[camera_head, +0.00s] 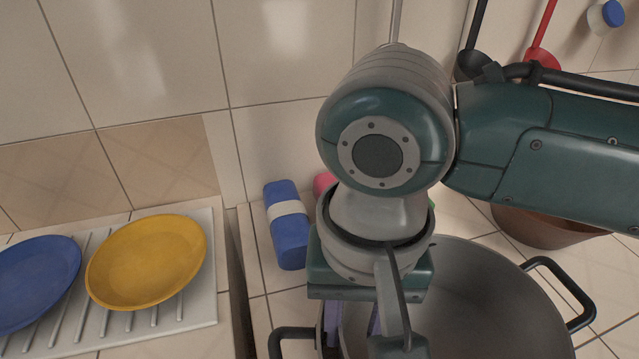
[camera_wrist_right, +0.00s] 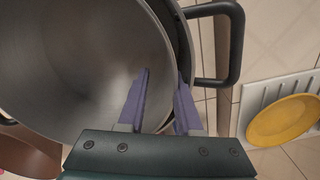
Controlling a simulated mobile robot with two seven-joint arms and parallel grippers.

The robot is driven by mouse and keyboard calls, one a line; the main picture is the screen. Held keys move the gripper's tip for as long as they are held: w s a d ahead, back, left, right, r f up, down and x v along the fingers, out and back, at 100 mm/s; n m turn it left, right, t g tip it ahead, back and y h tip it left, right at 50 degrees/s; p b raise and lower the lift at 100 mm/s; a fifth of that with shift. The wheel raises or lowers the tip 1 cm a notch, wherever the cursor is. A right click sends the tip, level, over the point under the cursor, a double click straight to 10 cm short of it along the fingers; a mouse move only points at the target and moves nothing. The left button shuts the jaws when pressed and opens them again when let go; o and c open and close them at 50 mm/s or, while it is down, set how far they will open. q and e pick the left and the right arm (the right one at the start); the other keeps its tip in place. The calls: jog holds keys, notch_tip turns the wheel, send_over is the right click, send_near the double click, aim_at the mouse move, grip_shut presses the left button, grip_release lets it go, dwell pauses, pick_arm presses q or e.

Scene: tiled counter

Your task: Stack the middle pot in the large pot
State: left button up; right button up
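In the right wrist view a grey metal pot, apparently the middle pot (camera_wrist_right: 75,60), sits inside the rim of the large pot (camera_wrist_right: 183,40), whose black handle shows beside it. In the head view the large pot's black handle (camera_head: 578,300) is at the lower right, and my right arm hides much of the pots. My right gripper (camera_wrist_right: 162,73) has two purple fingers pointing down at the pot walls. They stand apart on either side of the inner pot's wall, with a gap showing. It also shows in the head view (camera_head: 353,322). My left gripper is out of view.
A white drying rack (camera_head: 205,285) at the left holds a yellow plate (camera_head: 147,262) and a blue plate (camera_head: 35,282). A brown pot (camera_head: 545,228) stands behind at the right. Ladles (camera_head: 540,60) hang on the wall.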

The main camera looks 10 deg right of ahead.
notch_tip(320, 180, up, 10)
jog(key=p, duration=0.1)
jog(key=s+a+f+n+y, duration=0.2)
jog(key=s+a, duration=0.1)
jog(key=shift+a, duration=0.15)
jog(key=s+d+f+n+t+h, duration=0.1)
jog(key=s+d+f+n+t, duration=0.2)
jog(key=s+d, duration=0.5)
jog(key=d, duration=0.6)
jog(key=shift+s+t+h, duration=0.15)
jog(key=shift+t+h, duration=0.15)
jog(key=shift+h, duration=0.1)
jog(key=shift+p, duration=0.3)
